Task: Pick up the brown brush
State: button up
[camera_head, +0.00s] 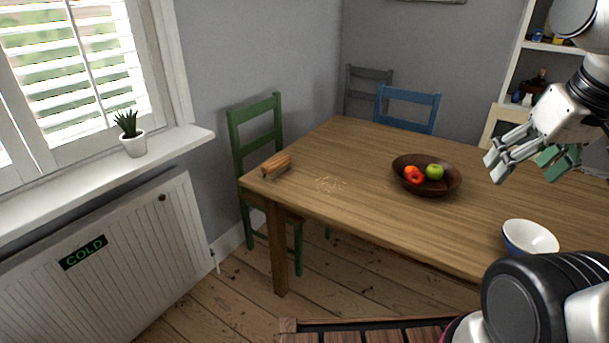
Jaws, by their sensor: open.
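The brown brush (276,165) lies near the left corner of the wooden table (330,207). It has a light brown wooden back and its bristles face down to the tabletop. My gripper (497,167) is at the upper right, above the right part of the table. It is open and empty, well apart from the brush. Nothing hides the brush.
A dark bowl (447,187) with red and green fruit stands mid-table. A white and blue bowl (530,238) is at the right. Crumbs (331,184) lie right of the brush. A green chair (257,128) and blue chair (407,107) stand by the table.

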aim_at(275, 166)
jog(key=i+j, duration=0.2)
jog(key=j, duration=0.2)
jog(key=i+j, duration=0.25)
jog(key=j, duration=0.15)
jog(key=i+j, duration=0.2)
jog(key=j, duration=0.2)
jog(key=i+j, duration=0.25)
jog(key=j, duration=0.15)
jog(key=i+j, duration=0.2)
jog(key=j, duration=0.2)
jog(key=i+j, duration=0.25)
jog(key=j, duration=0.15)
